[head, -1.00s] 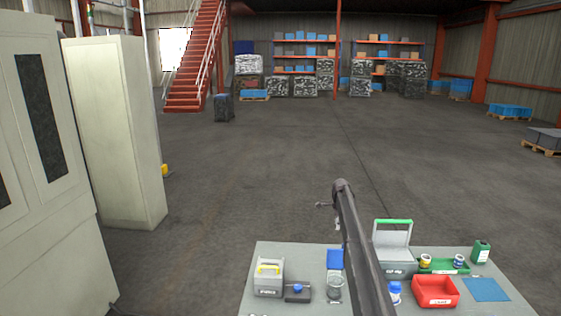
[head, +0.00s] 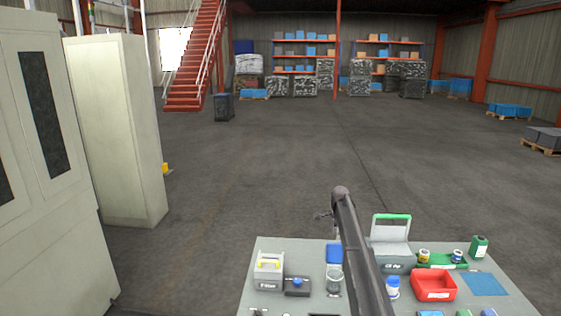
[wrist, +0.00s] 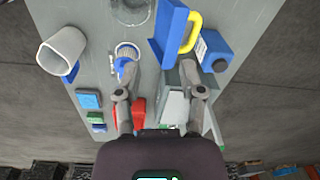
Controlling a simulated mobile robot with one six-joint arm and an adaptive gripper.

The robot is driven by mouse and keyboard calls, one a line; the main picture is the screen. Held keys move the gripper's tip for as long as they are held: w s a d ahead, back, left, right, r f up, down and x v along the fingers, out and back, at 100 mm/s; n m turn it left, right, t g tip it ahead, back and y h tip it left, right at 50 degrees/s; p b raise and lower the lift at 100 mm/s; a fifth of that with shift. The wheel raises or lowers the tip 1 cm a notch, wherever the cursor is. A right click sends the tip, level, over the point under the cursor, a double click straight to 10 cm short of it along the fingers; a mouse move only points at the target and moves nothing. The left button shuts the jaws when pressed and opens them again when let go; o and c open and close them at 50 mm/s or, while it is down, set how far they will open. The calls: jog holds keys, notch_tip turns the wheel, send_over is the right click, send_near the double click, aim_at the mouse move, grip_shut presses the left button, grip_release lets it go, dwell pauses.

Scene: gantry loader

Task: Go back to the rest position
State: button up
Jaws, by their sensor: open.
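My gripper (wrist: 157,72) is open and empty in the wrist view, its two fingers spread with a clear gap between them. It is above the grey table, and I see no object between the fingertips. In the head view my dark arm reaches out over the table (head: 262,245), and the gripper end is small and mostly hidden behind the arm. Its height above the table cannot be told exactly.
A pale cabinet (head: 120,130) stands left. The floor beyond is open.

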jog(key=s+a+f+n+b, duration=0.2)
jog(key=s+n, duration=0.3)
jog(key=s, duration=1.2)
jog(key=s+a+f+n+b, duration=0.2)
jog(key=s+n, duration=0.4)
jog(key=s, duration=1)
jog(key=s+a+f+n+b, duration=0.3)
jog(key=s+f+n+b, duration=0.1)
jog(key=s, duration=1.3)
jog(key=shift+s+f+n, duration=0.3)
jog(key=shift+f+n, duration=0.05)
jog(key=shift+n, duration=0.35)
jog(key=shift+a, duration=0.2)
